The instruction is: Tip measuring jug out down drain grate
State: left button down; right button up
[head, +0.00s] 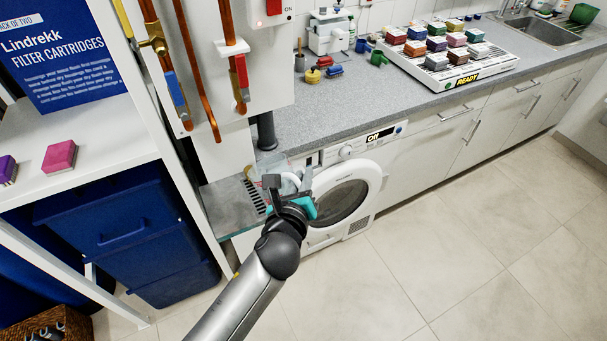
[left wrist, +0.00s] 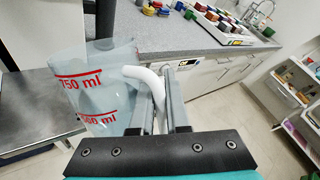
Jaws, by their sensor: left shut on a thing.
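The measuring jug (left wrist: 98,88) is clear with red 750 ml and 500 ml marks and a white handle (left wrist: 150,88). My left gripper (head: 290,190) is shut on the handle, which shows between its fingers in the left wrist view (left wrist: 168,100). The jug stands about upright in the wrist view; its contents cannot be made out. In the head view the jug (head: 270,168) is partly hidden behind the gripper. The dark slotted drain grate (head: 252,195) lies in the grey metal top beside and below the jug, partly hidden by the gripper. My right gripper is not in view.
A white washing machine (head: 345,190) stands right of the grey top (head: 225,205). A dark pipe (head: 266,132) rises behind the jug. Copper pipes and a white panel (head: 262,60) stand behind left. Blue bins (head: 130,240) are at left. The floor (head: 450,240) in front is clear.

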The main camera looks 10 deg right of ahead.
aim_at(285, 158)
pick_arm(q)
jog(key=shift+w+a+r+n+g+h+p, duration=0.1)
jog(key=shift+w+r+n+g+h+p, duration=0.1)
jog(key=shift+n+g+p, duration=0.4)
jog(key=shift+w+a+r+n+g+h+p, duration=0.1)
jog(key=shift+r+n+g+p, duration=0.1)
jog(key=shift+p, duration=0.65)
jog(key=shift+w+a+r+n+g+p, duration=0.1)
jog(key=shift+w+a+n+g+p, duration=0.2)
jog(key=shift+n+p, duration=0.1)
jog(key=shift+w+a+r+n+g+h, duration=0.1)
jog(key=shift+w+a+n+g+h, duration=0.3)
jog(key=shift+n+g, duration=0.15)
jog(key=shift+w+a+r+n+g+h, duration=0.1)
jog(key=shift+w+a+n+g+h, duration=0.15)
jog(key=shift+n+g+h, duration=0.15)
jog(key=shift+w+a+r+n+g, duration=0.2)
jog(key=shift+w+a+n+g, duration=0.15)
jog(key=shift+w+g, duration=0.1)
jog(key=shift+w+a+r+n+g+h, duration=0.1)
jog(key=shift+w+a+n+g+h, duration=0.2)
jog(key=shift+w+a+n+h, duration=0.15)
jog(key=shift+w+a+r+n+g+h+b, duration=0.1)
jog(key=shift+w+a+n+g+h+b, duration=0.25)
jog(key=shift+b, duration=0.65)
jog(key=shift+w+a+r+n+g+h+b, duration=0.6)
jog(key=shift+w+b, duration=0.35)
jog(key=shift+b, duration=1)
jog(key=shift+a+r, duration=0.15)
jog(key=shift+r, duration=0.05)
